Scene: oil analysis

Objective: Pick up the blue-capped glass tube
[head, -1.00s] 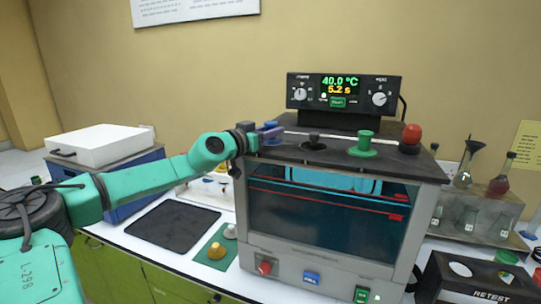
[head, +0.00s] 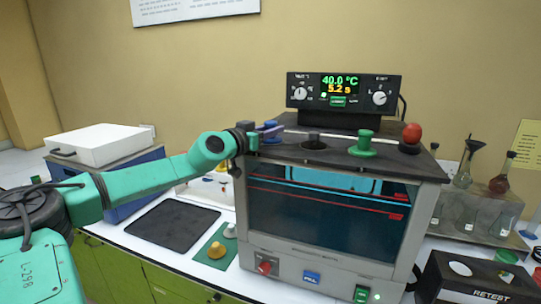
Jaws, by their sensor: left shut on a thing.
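My left gripper (head: 262,132) is at the top left of the oil bath, over its dark lid (head: 290,153). It is shut on the blue-capped glass tube, whose blue cap (head: 271,139) shows at the fingers at the lid's left end. The glass part is not visible, and I cannot tell whether the tube has lifted from the lid. To the right along the lid are a dark round fitting (head: 314,145), a green cap (head: 364,149) and a red cap (head: 411,133). My right gripper is not in view.
A control box (head: 343,93) reading 40.0 °C and 5.2 s stands behind the lid. A black mat (head: 172,226) and a green pad (head: 208,258) with small knobs lie left of the bath. A flask rack (head: 475,212) and a black RETEST box (head: 470,280) stand right.

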